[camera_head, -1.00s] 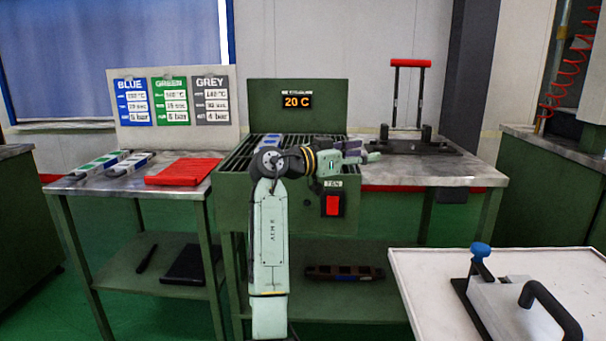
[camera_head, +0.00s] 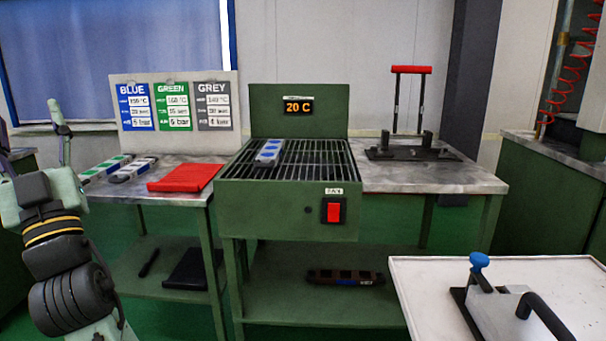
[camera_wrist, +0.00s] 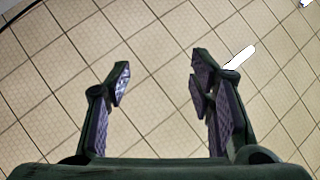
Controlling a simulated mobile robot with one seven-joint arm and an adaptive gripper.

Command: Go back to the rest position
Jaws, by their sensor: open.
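My gripper (camera_wrist: 160,82) is open and empty in the wrist view, with only a tiled floor (camera_wrist: 150,30) beyond its fingers. A mould with blue cavities (camera_head: 269,153) lies on the slatted grill of the green heater (camera_head: 290,202), left of the grill's middle. The heater display (camera_head: 298,106) reads 20 C.
Two moulds, one green (camera_head: 107,166) and one grey (camera_head: 134,168), and a red mat (camera_head: 186,178) lie on the left table. A black fixture with a red handle (camera_head: 411,70) stands on the right bench. A white table (camera_head: 430,275) with a blue-knobbed clamp (camera_head: 479,261) is front right.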

